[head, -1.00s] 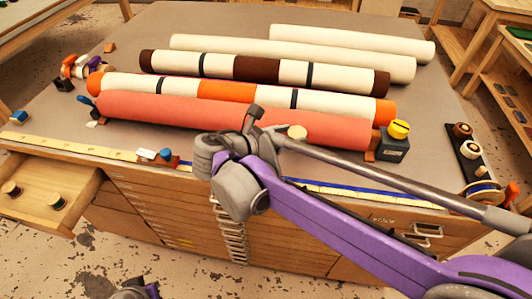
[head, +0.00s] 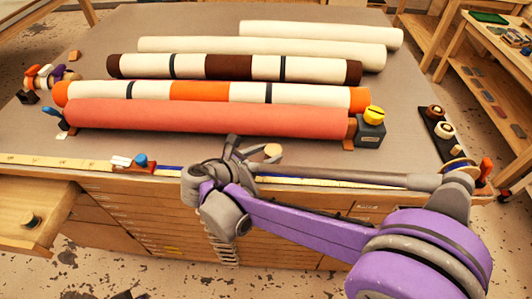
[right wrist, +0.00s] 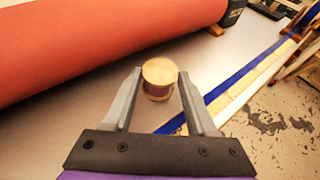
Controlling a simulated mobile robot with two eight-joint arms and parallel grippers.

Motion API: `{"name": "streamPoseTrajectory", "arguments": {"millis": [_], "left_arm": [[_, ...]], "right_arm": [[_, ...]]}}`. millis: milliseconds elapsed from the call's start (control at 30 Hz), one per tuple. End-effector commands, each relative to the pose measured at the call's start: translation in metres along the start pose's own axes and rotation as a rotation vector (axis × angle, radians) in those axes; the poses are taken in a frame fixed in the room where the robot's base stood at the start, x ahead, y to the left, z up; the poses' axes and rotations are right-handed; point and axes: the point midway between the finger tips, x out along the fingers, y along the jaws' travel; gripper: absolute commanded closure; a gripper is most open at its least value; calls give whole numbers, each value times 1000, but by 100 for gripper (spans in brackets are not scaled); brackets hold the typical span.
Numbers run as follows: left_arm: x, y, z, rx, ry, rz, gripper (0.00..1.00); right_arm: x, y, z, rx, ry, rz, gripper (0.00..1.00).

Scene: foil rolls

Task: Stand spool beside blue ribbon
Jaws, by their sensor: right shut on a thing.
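The spool (head: 273,151) has a pale round wooden top and a dark purplish winding. My right gripper (head: 252,153) is shut on it. In the right wrist view the spool (right wrist: 159,77) sits between the fingertips, top disc toward the camera, roughly upright. Whether its base touches the table cannot be told. The blue ribbon (right wrist: 234,80) runs as a long flat strip just right of the spool, apart from it in that view. In the head view the ribbon (head: 320,182) lies along the table's front edge, partly hidden by my right arm. My left gripper is not seen.
A coral roll (head: 200,118) lies behind the spool, with more rolls farther back. A dark block with a yellow top (head: 371,125) stands at its right end. A yellow measuring strip (head: 60,162) follows the front edge. An open drawer (head: 60,200) juts out at left.

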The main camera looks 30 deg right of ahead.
Motion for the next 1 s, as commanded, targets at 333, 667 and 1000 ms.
{"name": "streamPoseTrajectory", "arguments": {"millis": [333, 667, 1000], "left_arm": [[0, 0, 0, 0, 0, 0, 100], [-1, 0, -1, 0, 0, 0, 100], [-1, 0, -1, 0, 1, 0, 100]], "right_arm": [[0, 0, 0, 0, 0, 0, 13], [-20, 1, 1, -2, 1, 4, 13], [-92, 1, 1, -2, 1, 4, 13]]}}
